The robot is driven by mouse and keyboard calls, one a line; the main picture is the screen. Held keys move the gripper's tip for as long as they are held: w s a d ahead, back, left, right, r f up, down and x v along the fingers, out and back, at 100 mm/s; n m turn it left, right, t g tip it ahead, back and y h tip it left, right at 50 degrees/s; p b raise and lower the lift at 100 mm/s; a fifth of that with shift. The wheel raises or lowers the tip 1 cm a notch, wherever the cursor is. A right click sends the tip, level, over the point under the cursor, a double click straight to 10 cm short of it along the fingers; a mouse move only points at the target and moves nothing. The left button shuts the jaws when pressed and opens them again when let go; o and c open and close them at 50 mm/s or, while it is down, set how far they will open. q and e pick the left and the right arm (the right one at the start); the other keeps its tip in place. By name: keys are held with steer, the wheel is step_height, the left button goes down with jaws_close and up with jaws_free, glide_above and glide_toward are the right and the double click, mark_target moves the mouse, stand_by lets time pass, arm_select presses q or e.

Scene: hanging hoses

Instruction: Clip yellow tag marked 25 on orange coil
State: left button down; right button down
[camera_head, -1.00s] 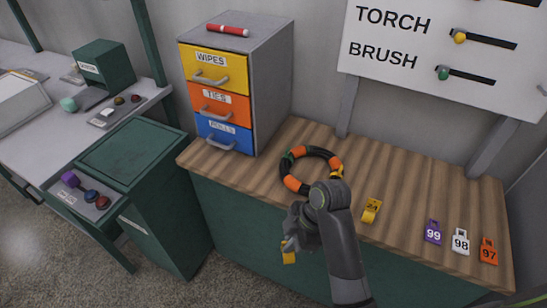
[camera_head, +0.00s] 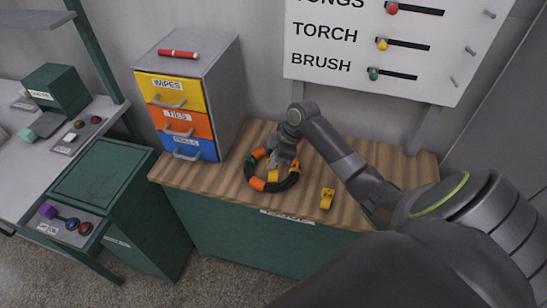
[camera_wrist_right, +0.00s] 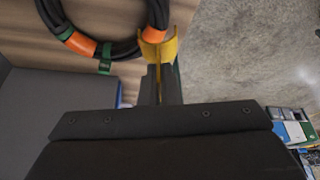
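The coil (camera_head: 286,184), a black ring of hose with orange and green bands, lies on the wooden counter and also shows at the top of the wrist view (camera_wrist_right: 108,48). My right gripper (camera_head: 274,168) is over the coil, shut on a yellow tag (camera_head: 273,175). In the wrist view the yellow tag (camera_wrist_right: 158,48) sits between the fingertips, its forked end at the hose; whether it encloses the hose is unclear. Its number is not readable. Another yellow tag (camera_head: 327,198) stands on the counter to the right. My left gripper is out of view.
A drawer cabinet (camera_head: 220,92) with yellow, orange and blue drawers stands left of the coil, a red marker on top. A pegboard sign (camera_head: 340,45) hangs behind. My right arm covers the counter's right part. Bare counter (camera_head: 225,178) lies left of the coil.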

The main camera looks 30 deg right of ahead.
mark_target(277, 169)
stand_by(0.3)
steer(key=shift+f+b, duration=0.85)
steer(key=shift+f, duration=1.1)
steer(key=shift+f, duration=0.1)
steer(key=shift+f, duration=0.15)
steer(key=shift+f+b, duration=0.6)
steer(key=shift+f, duration=0.4)
steer(key=shift+f+b, duration=0.45)
steer(key=shift+f, duration=0.2)
stand_by(0.5)
